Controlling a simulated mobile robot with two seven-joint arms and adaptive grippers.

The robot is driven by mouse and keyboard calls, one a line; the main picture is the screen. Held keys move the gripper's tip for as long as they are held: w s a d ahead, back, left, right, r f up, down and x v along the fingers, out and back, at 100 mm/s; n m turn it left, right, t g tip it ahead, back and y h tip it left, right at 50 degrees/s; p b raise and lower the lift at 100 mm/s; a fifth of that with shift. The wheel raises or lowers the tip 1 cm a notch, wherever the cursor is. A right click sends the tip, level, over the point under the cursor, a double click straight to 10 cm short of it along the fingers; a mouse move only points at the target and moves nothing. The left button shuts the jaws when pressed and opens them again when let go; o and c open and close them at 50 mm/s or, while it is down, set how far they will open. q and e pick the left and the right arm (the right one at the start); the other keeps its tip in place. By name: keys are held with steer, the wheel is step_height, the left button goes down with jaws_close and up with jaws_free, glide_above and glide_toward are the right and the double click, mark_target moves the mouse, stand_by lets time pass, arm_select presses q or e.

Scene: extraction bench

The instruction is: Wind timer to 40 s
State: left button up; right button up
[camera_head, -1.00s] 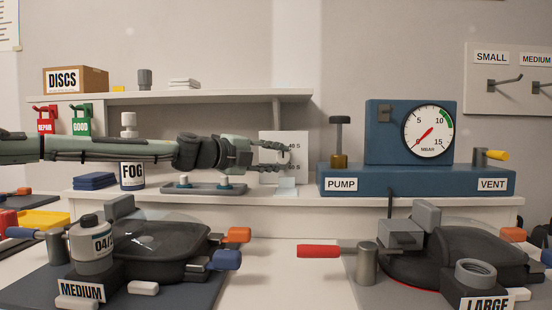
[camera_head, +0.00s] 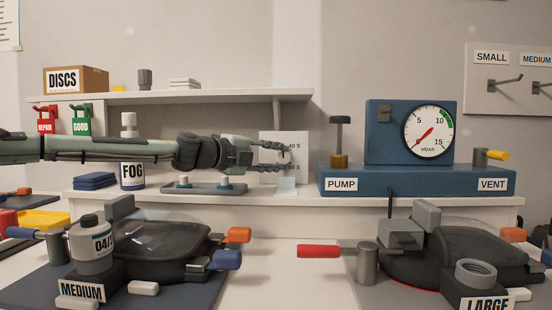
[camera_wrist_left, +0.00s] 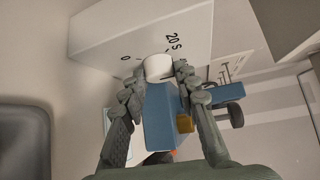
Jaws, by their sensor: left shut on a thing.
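The timer (camera_head: 300,168) is a white box on the back shelf, with "40 S" legible on its face in the camera_head view. In the left wrist view the timer (camera_wrist_left: 115,32) shows the marks "0" and "20 S" around a white knob (camera_wrist_left: 158,67). My left gripper (camera_head: 282,156) reaches in from the left, in front of the timer face. In the left wrist view its fingertips (camera_wrist_left: 160,72) are closed on both sides of the knob. The fingers partly hide the dial, and I cannot read the knob's setting. My right gripper is out of view.
The FOG bottle (camera_head: 132,178) stands below my left forearm. A grey tray (camera_head: 204,189) lies under the gripper. The blue pump unit (camera_head: 345,172) with its gauge (camera_head: 428,132) stands right of the timer. MEDIUM and LARGE stations fill the front.

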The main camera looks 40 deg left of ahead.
arm_select(q)
steer(key=o, duration=1.2)
steer(key=shift+c, duration=0.2)
steer(key=shift+s+a+r, duration=0.15)
steer(key=shift+s+r, duration=0.1)
steer(key=shift+s, duration=0.45)
steer(key=v, duration=0.9)
steer(key=shift+s, duration=0.15)
steer(key=shift+s+a, duration=0.2)
steer(key=shift+s, duration=0.4)
